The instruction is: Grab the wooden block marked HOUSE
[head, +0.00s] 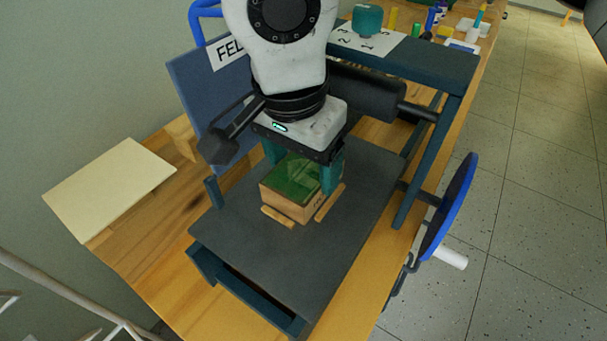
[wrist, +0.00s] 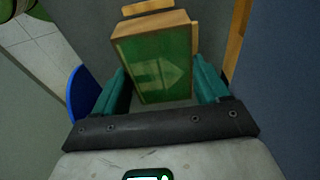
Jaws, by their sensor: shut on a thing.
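A wooden block (head: 293,185) with a green top sits over the dark bed (head: 345,215) of a printing press. In the wrist view the block (wrist: 152,62) shows its green face with a pale house-like or arrow-like shape. Some dark marking on its wooden side is too small to read. My gripper (head: 304,172) comes down from above, with its teal fingers on two opposite sides of the block. It is shut on the block, and the fingers also show in the wrist view (wrist: 165,88). I cannot tell whether the block is lifted or touching the bed.
Thin wooden strips (head: 278,217) lie on the bed beside the block. The press has a black roller (head: 365,92) and a blue-rimmed wheel (head: 448,208) at right. A blue panel (head: 205,95) stands behind, and a cream board (head: 110,185) lies at left. The front of the bed is clear.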

